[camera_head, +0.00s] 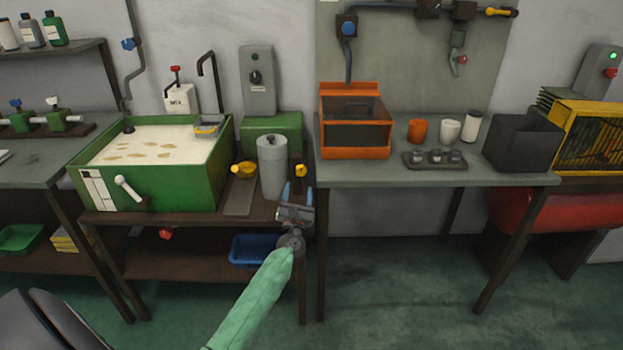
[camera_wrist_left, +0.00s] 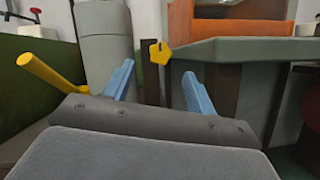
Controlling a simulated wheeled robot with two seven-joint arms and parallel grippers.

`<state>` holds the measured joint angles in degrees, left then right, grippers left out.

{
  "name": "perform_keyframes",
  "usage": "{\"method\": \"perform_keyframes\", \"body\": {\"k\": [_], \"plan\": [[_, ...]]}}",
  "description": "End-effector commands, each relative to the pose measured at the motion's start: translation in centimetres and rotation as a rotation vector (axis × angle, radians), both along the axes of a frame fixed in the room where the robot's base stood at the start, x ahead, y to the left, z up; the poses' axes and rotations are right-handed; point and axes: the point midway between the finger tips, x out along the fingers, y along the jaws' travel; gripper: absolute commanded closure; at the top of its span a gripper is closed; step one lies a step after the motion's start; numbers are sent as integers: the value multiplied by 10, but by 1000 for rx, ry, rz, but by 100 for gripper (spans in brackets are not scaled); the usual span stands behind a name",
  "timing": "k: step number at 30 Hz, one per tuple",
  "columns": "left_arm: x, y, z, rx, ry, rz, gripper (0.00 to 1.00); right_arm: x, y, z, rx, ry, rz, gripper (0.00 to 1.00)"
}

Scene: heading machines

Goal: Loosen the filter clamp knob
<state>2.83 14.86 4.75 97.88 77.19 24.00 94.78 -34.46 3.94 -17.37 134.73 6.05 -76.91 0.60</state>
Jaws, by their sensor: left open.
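The yellow knob (camera_head: 301,170) sits to the right of the grey upright filter cylinder (camera_head: 272,165) on the low brown bench. In the left wrist view the knob (camera_wrist_left: 160,53) is a small yellow many-sided shape with a dark mark on top. The cylinder (camera_wrist_left: 107,40) stands to its left there. My left gripper (camera_head: 298,192) is open with blue fingers, just in front of the knob. In the left wrist view the knob shows between and beyond the fingertips (camera_wrist_left: 158,72), with no contact visible. What the knob is fixed to is unclear. My right gripper is not in view.
A yellow handle (camera_wrist_left: 50,75) sticks out left of my left gripper. A green tank (camera_head: 145,180) stands left of the cylinder. The grey table (camera_head: 390,178) rises close on the right, bearing an orange box (camera_head: 353,150). A blue bin (camera_head: 252,250) sits on the lower shelf.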

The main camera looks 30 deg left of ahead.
Motion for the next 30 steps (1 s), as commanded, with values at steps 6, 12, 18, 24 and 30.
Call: {"method": "perform_keyframes", "body": {"k": [6, 12, 18, 24, 30], "plan": [[19, 9, 11, -1, -2, 1, 43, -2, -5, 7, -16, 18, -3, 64], [43, 21, 22, 0, -1, 1, 43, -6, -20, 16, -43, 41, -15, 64], [60, 28, 27, 1, 0, 0, 43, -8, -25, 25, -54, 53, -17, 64], [64, 30, 28, 1, 1, -1, 43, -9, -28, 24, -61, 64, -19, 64], [64, 30, 28, 1, 1, -1, 45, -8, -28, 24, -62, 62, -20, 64]]}}
